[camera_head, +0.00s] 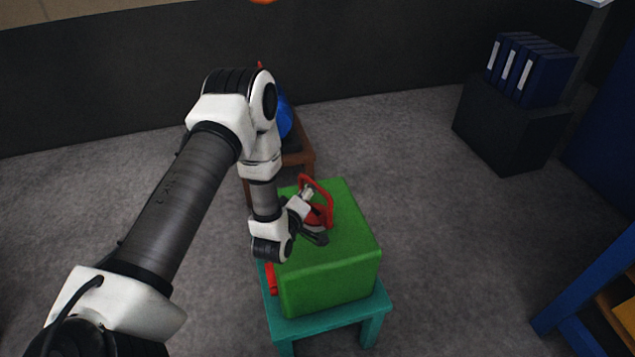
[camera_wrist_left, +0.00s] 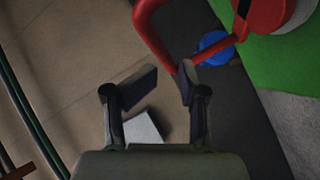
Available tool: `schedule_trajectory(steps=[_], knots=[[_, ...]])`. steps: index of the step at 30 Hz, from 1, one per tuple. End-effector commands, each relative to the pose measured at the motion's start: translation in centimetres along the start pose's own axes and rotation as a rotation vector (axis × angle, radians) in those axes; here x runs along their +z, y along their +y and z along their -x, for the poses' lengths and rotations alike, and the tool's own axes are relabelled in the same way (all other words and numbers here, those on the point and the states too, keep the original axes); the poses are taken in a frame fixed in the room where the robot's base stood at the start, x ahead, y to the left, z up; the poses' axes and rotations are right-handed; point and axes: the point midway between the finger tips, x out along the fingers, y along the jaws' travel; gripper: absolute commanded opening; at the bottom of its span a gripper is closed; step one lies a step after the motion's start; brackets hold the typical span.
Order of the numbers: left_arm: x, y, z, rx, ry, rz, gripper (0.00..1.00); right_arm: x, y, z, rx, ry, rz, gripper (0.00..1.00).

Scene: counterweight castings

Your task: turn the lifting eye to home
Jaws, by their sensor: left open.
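The lifting eye is a red loop (camera_head: 325,190) on a red hub on top of the green casting (camera_head: 330,275). In the left wrist view the loop (camera_wrist_left: 152,30) bends down to a corner near my right-hand finger, and the red hub (camera_wrist_left: 265,14) carries a dark line. My left gripper (camera_head: 311,219) is beside the loop in the head view; its jaws (camera_wrist_left: 168,82) are open. The right-hand fingertip overlaps the loop's corner; I cannot tell whether they touch. The gripper hides part of the hub in the head view. My right gripper is not in view.
The casting stands on a teal table (camera_head: 375,303), with a red piece (camera_head: 271,279) at its left side. Behind, a blue object (camera_head: 285,117) is partly hidden by my arm, near a brown stand (camera_head: 304,158). Blue binders (camera_head: 530,68) sit at upper right.

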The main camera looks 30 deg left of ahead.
Motion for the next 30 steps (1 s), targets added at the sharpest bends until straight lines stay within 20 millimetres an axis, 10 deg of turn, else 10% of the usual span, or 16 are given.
schedule_trajectory(steps=[12,17,30], knots=[[1.0,-0.4,-4.8,-0.019,-0.015,-0.011,0.41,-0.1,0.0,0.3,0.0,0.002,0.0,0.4],[1.0,-0.4,-4.8,-0.02,-0.015,-0.012,0.0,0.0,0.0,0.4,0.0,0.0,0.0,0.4],[1.0,-0.4,-4.8,-0.017,-0.015,-0.014,0.0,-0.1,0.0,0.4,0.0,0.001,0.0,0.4]])
